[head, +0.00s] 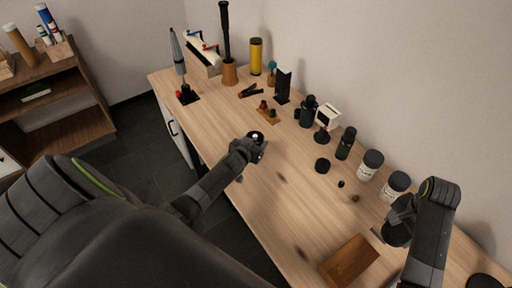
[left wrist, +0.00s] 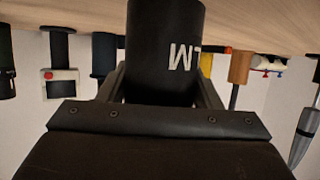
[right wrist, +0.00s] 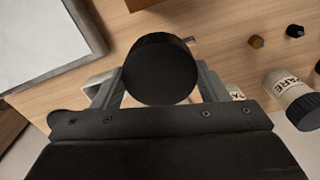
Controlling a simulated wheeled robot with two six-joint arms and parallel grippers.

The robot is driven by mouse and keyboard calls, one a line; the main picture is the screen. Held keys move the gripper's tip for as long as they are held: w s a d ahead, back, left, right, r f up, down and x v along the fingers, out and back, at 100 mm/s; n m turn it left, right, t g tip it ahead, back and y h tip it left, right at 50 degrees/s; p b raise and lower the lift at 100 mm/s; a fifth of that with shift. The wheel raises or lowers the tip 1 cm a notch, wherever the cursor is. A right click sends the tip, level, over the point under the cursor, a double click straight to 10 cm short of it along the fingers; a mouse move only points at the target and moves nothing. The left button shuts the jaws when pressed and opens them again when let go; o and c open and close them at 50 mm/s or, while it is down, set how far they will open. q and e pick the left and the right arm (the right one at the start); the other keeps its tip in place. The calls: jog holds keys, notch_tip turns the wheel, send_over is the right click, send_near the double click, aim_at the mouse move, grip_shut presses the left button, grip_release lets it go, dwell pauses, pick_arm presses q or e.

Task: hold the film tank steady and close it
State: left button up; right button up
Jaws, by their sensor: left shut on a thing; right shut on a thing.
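In the left wrist view the tank (left wrist: 165,50) fills the space between the fingers, with white letters "LM" showing upside down. My right gripper (head: 397,222) is at the right part of the table, shut on a round black lid (head: 396,234). In the right wrist view the lid (right wrist: 160,70) sits between the fingers, apart from the tank. The lid's underside is hidden.
White jars with black caps (head: 371,164) and a dark bottle (head: 346,142) line the wall side. A black disc (head: 322,165) and a small black cap (head: 341,184) lie between my grippers. A brown board (head: 348,260) lies at the front right. The table's middle front is clear.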

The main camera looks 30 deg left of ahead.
pick_arm(q)
jog(key=shift+r+p, duration=0.4)
jog(key=shift+r, duration=0.15)
pick_arm(e)
jog(key=shift+r, duration=0.4)
pick_arm(q)
notch_tip(320, 180, up, 7)
jog(key=p, duration=0.3)
pick_arm(e)
notch_tip(320, 180, up, 3)
pick_arm(q)
jog(key=shift+r, duration=0.95)
pick_arm(e)
jog(key=shift+f, duration=0.15)
pick_arm(q)
jog(key=o, duration=0.6)
jog(key=c, duration=0.8)
